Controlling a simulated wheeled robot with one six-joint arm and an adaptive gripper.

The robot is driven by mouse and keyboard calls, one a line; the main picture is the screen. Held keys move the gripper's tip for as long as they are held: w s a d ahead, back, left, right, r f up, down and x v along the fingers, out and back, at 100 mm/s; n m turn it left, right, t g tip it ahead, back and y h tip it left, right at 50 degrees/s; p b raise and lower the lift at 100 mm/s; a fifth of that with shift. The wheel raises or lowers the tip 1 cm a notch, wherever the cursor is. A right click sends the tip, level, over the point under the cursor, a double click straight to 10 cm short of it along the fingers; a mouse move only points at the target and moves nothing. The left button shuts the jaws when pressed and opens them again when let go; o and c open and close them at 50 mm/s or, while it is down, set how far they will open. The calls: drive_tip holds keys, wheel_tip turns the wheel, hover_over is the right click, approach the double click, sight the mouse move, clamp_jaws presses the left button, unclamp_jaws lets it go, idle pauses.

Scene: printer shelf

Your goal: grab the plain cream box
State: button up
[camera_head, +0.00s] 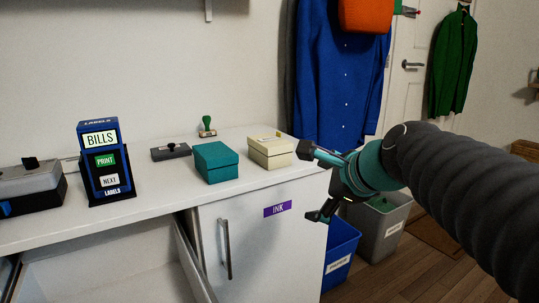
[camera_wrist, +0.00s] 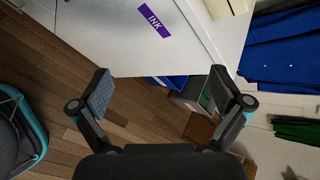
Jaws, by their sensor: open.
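The cream box (camera_head: 270,151) sits on the white counter near its right end, with its lid on. A small light patch shows on top of its lid. In the wrist view a cream edge, likely this box (camera_wrist: 232,6), shows at the top. My gripper (camera_head: 312,183) is open and empty, in front of and to the right of the box, at about the counter's right edge. In the wrist view its two fingers (camera_wrist: 162,92) are wide apart, with floor and bins beyond them.
A teal box (camera_head: 215,162) stands left of the cream box. A green-handled stamp (camera_head: 207,126), a dark stamp pad (camera_head: 171,152) and the label machine (camera_head: 106,165) stand further left. An open drawer (camera_head: 110,275) juts out below. Blue (camera_head: 340,254) and grey (camera_head: 378,230) bins stand on the floor.

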sight(274, 142)
drive_tip(key=w+a+r+m+t+y, duration=0.2)
drive_tip(key=w+a+r+m, duration=0.2)
drive_tip(key=w+r+m, duration=0.45)
drive_tip(key=shift+m, duration=0.85)
drive_tip(key=x, duration=0.3)
drive_tip(key=b+x, duration=0.1)
drive_tip(key=x, duration=0.5)
drive_tip(key=shift+w+d+f, duration=0.1)
drive_tip(key=shift+d+f, duration=0.25)
drive_tip(key=shift+b+x, duration=0.6)
drive_tip(key=shift+x, duration=2.1)
drive_tip(key=shift+w+d, duration=0.1)
drive_tip(key=c, duration=1.1)
